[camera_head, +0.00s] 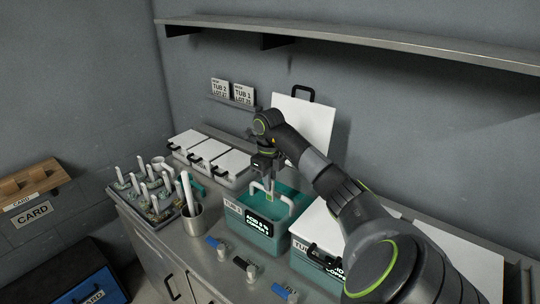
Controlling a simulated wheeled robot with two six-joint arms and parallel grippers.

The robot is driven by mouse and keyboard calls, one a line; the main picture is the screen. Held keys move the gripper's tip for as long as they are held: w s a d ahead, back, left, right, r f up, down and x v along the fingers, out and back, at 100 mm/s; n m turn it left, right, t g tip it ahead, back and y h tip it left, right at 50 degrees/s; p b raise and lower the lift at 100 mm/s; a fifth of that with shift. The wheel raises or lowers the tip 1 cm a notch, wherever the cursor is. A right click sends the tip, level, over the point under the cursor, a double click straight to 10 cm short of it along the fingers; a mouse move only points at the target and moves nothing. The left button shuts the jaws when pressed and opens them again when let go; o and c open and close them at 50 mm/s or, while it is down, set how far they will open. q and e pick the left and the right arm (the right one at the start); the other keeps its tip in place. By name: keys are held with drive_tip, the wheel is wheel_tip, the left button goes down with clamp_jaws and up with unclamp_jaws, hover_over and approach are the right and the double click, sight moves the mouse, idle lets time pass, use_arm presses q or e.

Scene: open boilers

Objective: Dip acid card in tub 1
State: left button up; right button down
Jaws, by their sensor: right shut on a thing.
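My right gripper (268,180) is shut on a thin upright piece, probably the acid card, though it is too small to read. The piece hangs over the open teal tub (250,228), and its lower end is at or inside the opening; I cannot tell if it touches the liquid. White bent handles or tubes stand in the tub around it. The tub has a dark label and a small tub tag that I cannot read surely. Its white lid (305,120) stands raised behind, against the wall. My left gripper is not in view.
A second teal tub with a white lid (313,228) stands to the right, partly behind my right arm. Closed white-lidded boxes (210,158) line the back. A rack of white-handled tools (145,190) and a metal cup (192,222) stand left. A shelf (350,38) runs above.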

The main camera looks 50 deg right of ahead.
drive_tip(key=shift+r+p, duration=0.8)
drive_tip(key=shift+r, duration=1.05)
drive_tip(key=shift+f, duration=0.1)
